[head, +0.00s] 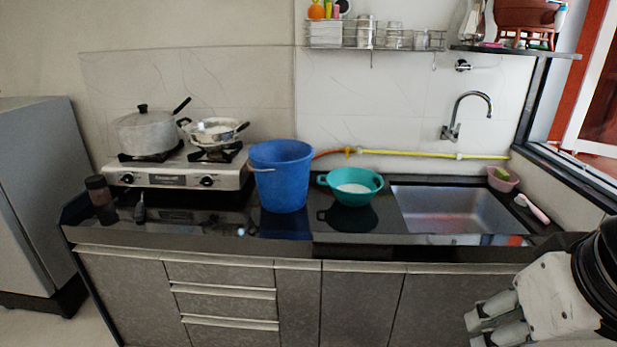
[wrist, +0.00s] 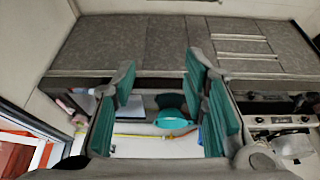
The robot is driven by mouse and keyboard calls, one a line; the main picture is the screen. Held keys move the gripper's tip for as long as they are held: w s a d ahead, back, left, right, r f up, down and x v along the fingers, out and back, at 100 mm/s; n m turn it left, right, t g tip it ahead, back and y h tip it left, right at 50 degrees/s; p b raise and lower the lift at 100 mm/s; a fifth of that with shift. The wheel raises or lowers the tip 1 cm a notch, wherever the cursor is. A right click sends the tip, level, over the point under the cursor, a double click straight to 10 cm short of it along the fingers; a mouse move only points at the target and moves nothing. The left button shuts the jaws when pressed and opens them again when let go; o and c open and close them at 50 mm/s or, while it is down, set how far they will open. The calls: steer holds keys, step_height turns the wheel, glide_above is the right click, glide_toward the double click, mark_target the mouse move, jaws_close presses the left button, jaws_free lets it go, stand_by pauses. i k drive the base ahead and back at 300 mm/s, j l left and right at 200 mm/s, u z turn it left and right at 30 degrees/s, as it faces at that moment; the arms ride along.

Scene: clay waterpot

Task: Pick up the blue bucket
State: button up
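The blue bucket (head: 281,178) stands upright on the black counter (head: 345,240), between the stove and a teal bowl. A thin handle hangs at its left side. My gripper (head: 478,322) is at the lower right of the head view, in front of the counter and well apart from the bucket. In the wrist view, which shows the scene upside down, my gripper (wrist: 160,90) has its teal-padded fingers spread wide with nothing between them. Only a sliver of blue shows beside the right-hand fingers there; they hide most of the bucket.
The teal bowl (head: 351,187) sits just right of the bucket. The gas stove (head: 175,172) with two pots is left of it. A sink (head: 455,210) lies further right. A wall rack (head: 375,40) and a yellow-red hose (head: 430,154) are behind. A window is at the right.

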mark_target(282, 168)
steer(key=i+j+u, duration=0.1)
steer(key=i+j, duration=0.35)
steer(key=i+j+u, duration=0.1)
steer(key=i+j, duration=0.25)
steer(key=i, duration=0.2)
steer(key=i+j+u, duration=0.1)
steer(key=i+j, duration=0.25)
steer(key=i, duration=0.2)
steer(key=i+j+u, duration=0.1)
steer(key=i+j, duration=0.25)
steer(key=i, duration=0.2)
